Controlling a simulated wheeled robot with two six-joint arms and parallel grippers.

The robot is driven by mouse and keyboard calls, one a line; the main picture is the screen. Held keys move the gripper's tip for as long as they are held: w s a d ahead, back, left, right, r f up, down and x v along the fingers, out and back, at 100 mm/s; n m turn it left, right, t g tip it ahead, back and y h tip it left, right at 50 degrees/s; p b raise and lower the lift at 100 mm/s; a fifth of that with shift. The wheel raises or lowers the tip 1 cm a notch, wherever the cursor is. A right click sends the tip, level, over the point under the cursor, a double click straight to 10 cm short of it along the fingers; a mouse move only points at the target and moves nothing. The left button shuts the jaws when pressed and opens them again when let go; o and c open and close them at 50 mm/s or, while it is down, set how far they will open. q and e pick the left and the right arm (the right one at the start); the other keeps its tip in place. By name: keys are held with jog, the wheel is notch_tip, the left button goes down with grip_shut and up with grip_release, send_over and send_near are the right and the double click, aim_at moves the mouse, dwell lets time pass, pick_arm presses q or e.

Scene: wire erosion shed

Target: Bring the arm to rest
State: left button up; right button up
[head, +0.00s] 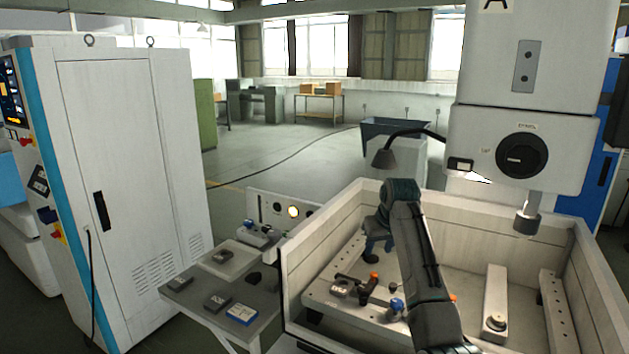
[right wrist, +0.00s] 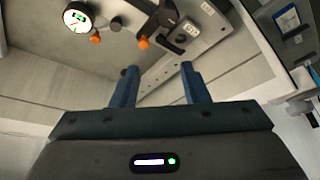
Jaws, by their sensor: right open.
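My right arm reaches up from the bottom of the head view over the machine's open work tank (head: 310,268). Its right gripper (head: 377,256) points down inside the tank, near the left wall. In the right wrist view the two blue fingers of the right gripper (right wrist: 159,85) stand apart with nothing between them. They are over the tank's floor and rail, short of the dark clamp (right wrist: 160,20). My left gripper is not in view.
Dark clamps with orange knobs (head: 367,286) and a round dial gauge (right wrist: 78,17) sit on the tank's rail. The machine head (head: 520,150) with its spindle hangs over the tank's right side. A side table (head: 190,301) with small items and a white cabinet (head: 130,180) stand left.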

jog(key=s+d+f+m+h, duration=0.1)
jog(key=s+d+f, duration=0.3)
jog(key=s+f, duration=0.75)
jog(key=s+d+f+m, duration=0.1)
jog(key=s+d+f, duration=0.3)
jog(key=s+f, duration=0.8)
jog(key=s+d+f, duration=0.1)
jog(key=s+d, duration=0.1)
jog(key=s, duration=3.1)
notch_tip(320, 180, down, 36)
jog(key=d+g+h+b, duration=0.1)
jog(key=d+g+b, duration=0.15)
jog(key=b, duration=0.35)
pick_arm(q)
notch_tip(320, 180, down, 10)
jog(key=b, duration=0.4)
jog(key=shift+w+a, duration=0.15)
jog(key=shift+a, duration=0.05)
pick_arm(e)
jog(key=s+f, duration=0.9)
jog(key=f, duration=0.3)
jog(key=s+d+f, duration=0.1)
jog(key=s+f, duration=0.8)
jog(key=f, duration=0.2)
jog(key=shift+s+d+f, duration=0.15)
jog(key=shift+d+f, duration=0.15)
jog(key=shift+f, duration=0.1)
